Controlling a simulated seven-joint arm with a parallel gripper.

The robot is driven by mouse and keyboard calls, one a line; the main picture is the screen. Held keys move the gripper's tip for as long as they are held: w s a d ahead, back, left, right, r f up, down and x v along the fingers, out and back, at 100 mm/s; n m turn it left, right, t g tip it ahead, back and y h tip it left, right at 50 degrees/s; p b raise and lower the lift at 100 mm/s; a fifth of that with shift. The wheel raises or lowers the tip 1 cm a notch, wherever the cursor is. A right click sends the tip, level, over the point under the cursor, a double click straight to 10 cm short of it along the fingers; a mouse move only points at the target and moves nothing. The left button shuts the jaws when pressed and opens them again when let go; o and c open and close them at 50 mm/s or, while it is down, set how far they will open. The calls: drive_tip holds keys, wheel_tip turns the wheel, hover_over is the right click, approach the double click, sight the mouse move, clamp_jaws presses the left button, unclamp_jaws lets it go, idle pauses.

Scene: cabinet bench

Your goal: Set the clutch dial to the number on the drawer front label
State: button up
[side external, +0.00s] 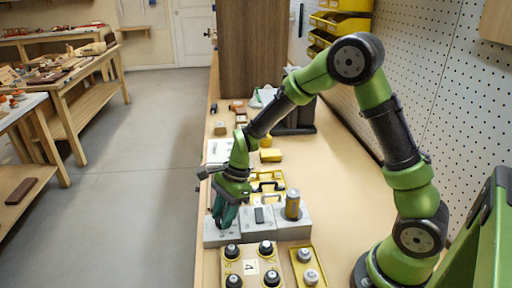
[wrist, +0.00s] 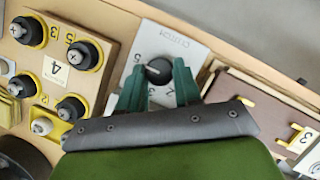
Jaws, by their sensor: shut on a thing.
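The clutch dial (wrist: 159,69) is a black round knob with a pale pointer line, on a light grey plate (wrist: 190,47) marked CLUTCH in the wrist view. My gripper (wrist: 158,82) has its green fingers on either side of the knob, shut on it. Some printed numbers show around the knob; the fingers hide others. In the side view my gripper (side external: 226,218) points down at the left grey block (side external: 221,238), and the knob is hidden. A white label (wrist: 302,140) with what looks like a 3 is at the wrist view's right; I cannot tell if it is the drawer front's.
A tan board (side external: 250,279) with several black knobs and a label 4 stands nearest the side camera. A yellow tray (side external: 318,258) with knobs is beside it.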

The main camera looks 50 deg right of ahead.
drive_tip(key=n+g, duration=0.1)
drive_tip(key=n, duration=0.1)
drive_tip(key=n+g, duration=0.1)
drive_tip(key=n, duration=0.2)
drive_tip(key=shift+w, duration=0.2)
drive_tip(key=n, duration=0.2)
drive_tip(key=n+g, duration=0.1)
drive_tip(key=n, duration=0.1)
drive_tip(key=shift+w+g+h, duration=0.15)
drive_tip(key=shift+g+h, duration=0.15)
drive_tip(key=shift+h, duration=0.1)
drive_tip(key=n+g+h, duration=0.1)
drive_tip(key=n, duration=0.3)
drive_tip(key=shift+w+a+n, duration=0.1)
drive_tip(key=shift+a+n, duration=0.05)
drive_tip(key=shift+n, duration=0.25)
drive_tip(key=shift+a+n+h, duration=0.15)
drive_tip(key=shift+n+h, duration=0.75)
drive_tip(key=shift+n, duration=1)
drive_tip(key=shift+g, duration=0.3)
drive_tip(key=shift+r, duration=0.1)
drive_tip(key=o, duration=1)
drive_tip(key=shift+o, duration=0.2)
